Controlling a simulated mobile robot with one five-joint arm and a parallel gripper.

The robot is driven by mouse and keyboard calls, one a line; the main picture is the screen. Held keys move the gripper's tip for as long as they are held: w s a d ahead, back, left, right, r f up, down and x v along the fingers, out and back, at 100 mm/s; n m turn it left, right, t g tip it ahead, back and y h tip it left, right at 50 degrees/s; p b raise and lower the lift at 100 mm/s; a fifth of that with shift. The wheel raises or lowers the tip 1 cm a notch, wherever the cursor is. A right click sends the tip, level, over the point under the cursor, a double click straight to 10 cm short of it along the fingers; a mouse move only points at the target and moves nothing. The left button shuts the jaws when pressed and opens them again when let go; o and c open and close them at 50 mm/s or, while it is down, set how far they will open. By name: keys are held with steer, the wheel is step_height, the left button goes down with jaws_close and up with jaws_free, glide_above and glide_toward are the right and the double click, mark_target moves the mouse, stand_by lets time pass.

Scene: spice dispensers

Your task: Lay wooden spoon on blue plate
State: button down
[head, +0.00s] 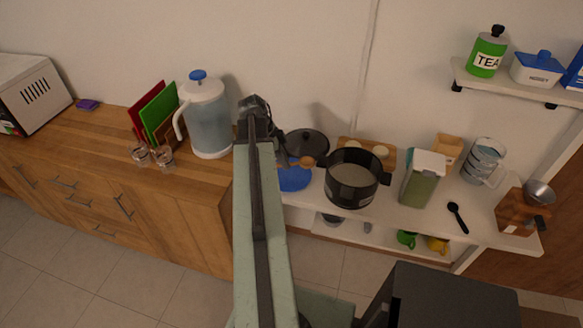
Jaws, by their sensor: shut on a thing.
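The blue plate (294,180) lies on the white counter just right of my arm, left of the dark pot. My arm hides its left part. My gripper (285,157) is dark and small at the far end of the arm, above the back edge of the plate. It is shut on the wooden spoon (306,161), whose brown end shows just to the right of the jaws. The rest of the spoon is hidden or too small to make out. I cannot tell whether the spoon touches the plate.
A dark pot (352,178) stands right of the plate, with a black lidded pan (306,143) behind. A water jug (205,116) stands left on the wooden cabinet. A green-filled container (423,178) and black spoon (457,217) are farther right.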

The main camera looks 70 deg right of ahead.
steer(key=shift+s+d, duration=0.25)
steer(key=shift+s, duration=0.3)
steer(key=b+x, duration=0.3)
steer(key=shift+s+f+b, duration=0.1)
steer(key=shift+f+b, duration=0.2)
steer(key=shift+f, duration=0.3)
steer(key=shift+r, duration=0.25)
steer(key=shift+f, duration=0.25)
steer(key=c, duration=1.3)
jaws_free()
steer(key=shift+r, duration=0.1)
